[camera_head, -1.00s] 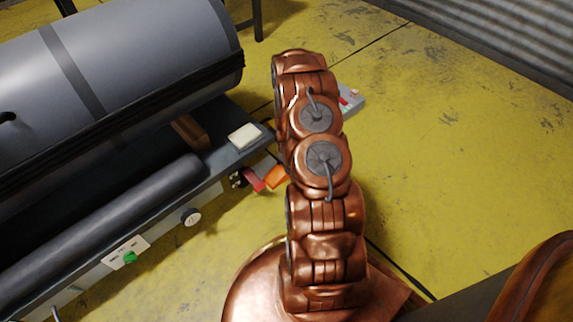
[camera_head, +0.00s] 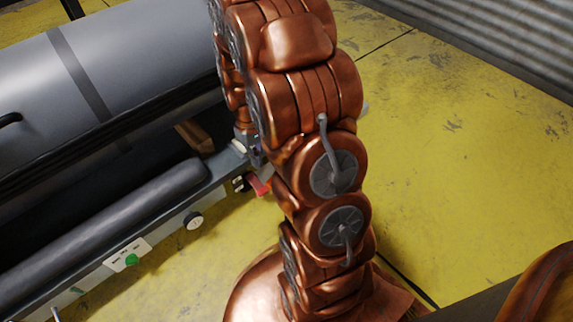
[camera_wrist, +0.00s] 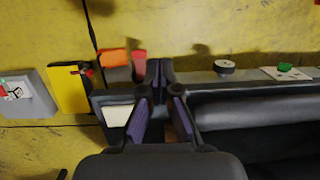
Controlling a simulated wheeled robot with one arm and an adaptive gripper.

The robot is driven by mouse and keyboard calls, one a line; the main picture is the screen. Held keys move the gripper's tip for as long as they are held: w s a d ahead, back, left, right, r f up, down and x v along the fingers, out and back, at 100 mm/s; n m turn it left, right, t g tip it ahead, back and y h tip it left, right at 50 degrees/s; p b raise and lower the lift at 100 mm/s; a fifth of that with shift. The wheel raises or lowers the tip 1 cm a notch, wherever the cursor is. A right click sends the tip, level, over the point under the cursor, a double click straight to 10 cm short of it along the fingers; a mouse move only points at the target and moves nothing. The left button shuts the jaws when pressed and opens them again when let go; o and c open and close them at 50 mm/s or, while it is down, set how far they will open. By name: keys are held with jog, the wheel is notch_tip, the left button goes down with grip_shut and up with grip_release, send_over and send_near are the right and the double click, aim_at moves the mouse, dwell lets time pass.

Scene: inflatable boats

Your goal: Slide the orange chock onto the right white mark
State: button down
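A brownish-orange block, which looks like the chock (camera_head: 194,138), sits on the dark bench under the grey boat tube, left of my gripper in the head view. In the wrist view, a brown sliver (camera_wrist: 169,131) shows between the fingers; most of it is hidden. The white mark (camera_wrist: 115,115) is a pale square near the bench end, just left of my gripper's left finger in the wrist view. My gripper (camera_wrist: 159,92) is open, fingers apart with purple inner pads, low over the bench by the mark. I cannot tell whether it touches the block.
The grey boat tube (camera_head: 130,65) lies above the bench. A dark roller (camera_head: 130,210) runs along the bench front. Red (camera_wrist: 139,62) and orange (camera_wrist: 113,57) pieces stick out beyond the bench edge. A panel with a green button (camera_head: 132,260) is on the front. Yellow floor (camera_head: 460,160) is open at right.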

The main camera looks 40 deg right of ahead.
jog(key=s+a+r, duration=0.4)
jog(key=s+r, duration=0.1)
jog(key=s, duration=0.3)
jog(key=s+a+r+g, duration=0.1)
jog(key=s+a+r, duration=0.4)
jog(key=s, duration=0.3)
jog(key=s+a+r+g, duration=0.1)
jog(key=s+a+r, duration=0.3)
jog(key=s, duration=0.4)
jog(key=shift+s+a+r, duration=0.25)
jog(key=shift+a+r, duration=0.15)
jog(key=shift+r, duration=0.35)
